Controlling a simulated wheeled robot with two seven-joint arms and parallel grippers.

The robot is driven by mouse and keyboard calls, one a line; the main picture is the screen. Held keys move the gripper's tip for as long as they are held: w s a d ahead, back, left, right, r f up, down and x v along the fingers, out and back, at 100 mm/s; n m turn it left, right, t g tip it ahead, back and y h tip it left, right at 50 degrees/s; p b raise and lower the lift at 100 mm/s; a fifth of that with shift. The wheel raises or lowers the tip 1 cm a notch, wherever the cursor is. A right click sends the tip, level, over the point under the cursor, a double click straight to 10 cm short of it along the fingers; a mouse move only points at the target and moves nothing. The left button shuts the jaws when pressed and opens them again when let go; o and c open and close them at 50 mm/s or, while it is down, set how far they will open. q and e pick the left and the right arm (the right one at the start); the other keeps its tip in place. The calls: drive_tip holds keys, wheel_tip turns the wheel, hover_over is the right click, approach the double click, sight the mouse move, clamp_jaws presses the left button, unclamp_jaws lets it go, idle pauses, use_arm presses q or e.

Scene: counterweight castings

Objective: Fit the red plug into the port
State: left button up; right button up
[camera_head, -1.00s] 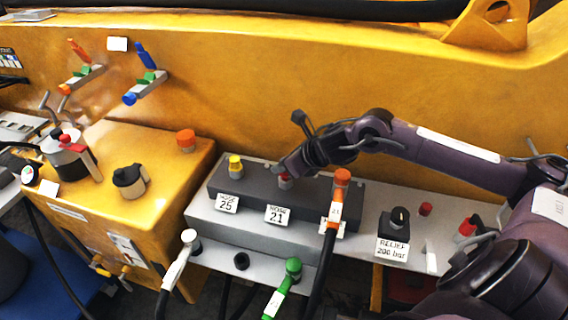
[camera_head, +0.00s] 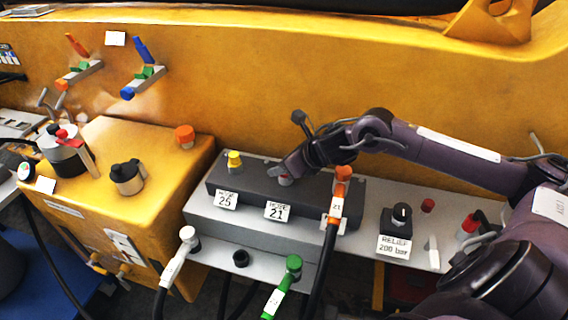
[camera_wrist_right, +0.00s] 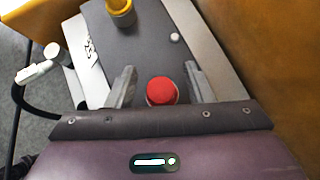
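A round red plug (camera_wrist_right: 162,90) stands on the dark grey block between my right gripper's fingers in the right wrist view, with a gap on each side. My right gripper (camera_wrist_right: 161,86) is open around it and does not visibly touch it. In the head view my right gripper (camera_head: 285,172) reaches down to the block behind the "HOSE 21" label, and hides most of the plug. Any port under the plug is hidden, so I cannot tell how it sits. My left gripper is not in view.
The dark grey block (camera_head: 315,209) also carries a yellow cap (camera_head: 234,159) and an orange hose fitting (camera_head: 342,174). A relief knob (camera_head: 401,213), a small red piece (camera_head: 427,205) and a red-topped fitting (camera_head: 469,223) stand to the right. A yellow wall rises behind.

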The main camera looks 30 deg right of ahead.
drive_tip(key=shift+d, duration=0.1)
drive_tip(key=shift+s+d+r+b, duration=0.25)
drive_tip(key=shift+s+b, duration=0.05)
drive_tip(key=shift+s, duration=0.1)
drive_tip(key=shift+s+r+b, duration=0.35)
drive_tip(key=shift+s+r, duration=0.15)
drive_tip(key=shift+s, duration=0.1)
drive_tip(key=shift+s+d+r, duration=0.1)
drive_tip(key=shift+d+r, duration=0.05)
drive_tip(key=shift+r, duration=0.15)
drive_tip(key=shift+v, duration=1.05)
drive_tip(key=shift+s+r, duration=0.3)
drive_tip(key=shift+r, duration=0.15)
drive_tip(key=shift+v, duration=0.75)
drive_tip(key=shift+s+f, duration=0.1)
drive_tip(key=shift+f, duration=0.1)
